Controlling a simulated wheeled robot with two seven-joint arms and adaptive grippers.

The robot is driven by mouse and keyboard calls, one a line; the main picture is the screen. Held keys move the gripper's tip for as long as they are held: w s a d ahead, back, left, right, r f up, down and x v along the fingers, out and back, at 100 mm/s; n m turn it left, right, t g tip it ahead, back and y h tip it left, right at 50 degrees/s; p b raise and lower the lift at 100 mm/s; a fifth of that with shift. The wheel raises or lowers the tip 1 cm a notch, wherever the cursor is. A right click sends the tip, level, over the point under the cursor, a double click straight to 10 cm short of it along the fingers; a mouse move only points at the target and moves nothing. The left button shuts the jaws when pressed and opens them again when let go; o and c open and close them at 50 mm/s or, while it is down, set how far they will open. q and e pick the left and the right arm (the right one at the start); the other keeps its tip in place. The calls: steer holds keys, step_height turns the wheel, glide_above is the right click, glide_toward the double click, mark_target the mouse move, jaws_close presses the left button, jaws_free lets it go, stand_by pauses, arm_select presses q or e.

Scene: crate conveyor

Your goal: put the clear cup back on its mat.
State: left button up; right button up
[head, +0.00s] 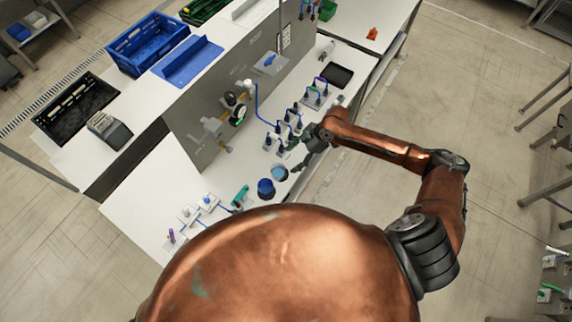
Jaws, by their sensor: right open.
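A light-blue round thing (279,173) lies on the white bench near its front edge. It may be the clear cup or the mat; it is too small to tell which. A dark blue cup-like thing (265,187) is just to its lower left. My right arm reaches in from the right. My left gripper is out of view. My copper body hides the near end of the bench.
Several dark-topped bottles with blue tubes (283,133) stand close to my right gripper. A teal cylinder (241,194) lies left of the dark blue thing. A grey panel (228,90) runs along the back. A black tray (337,75) lies farther along the bench.

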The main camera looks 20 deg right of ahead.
steer(key=shift+v, duration=1.15)
steer(key=shift+a, duration=0.1)
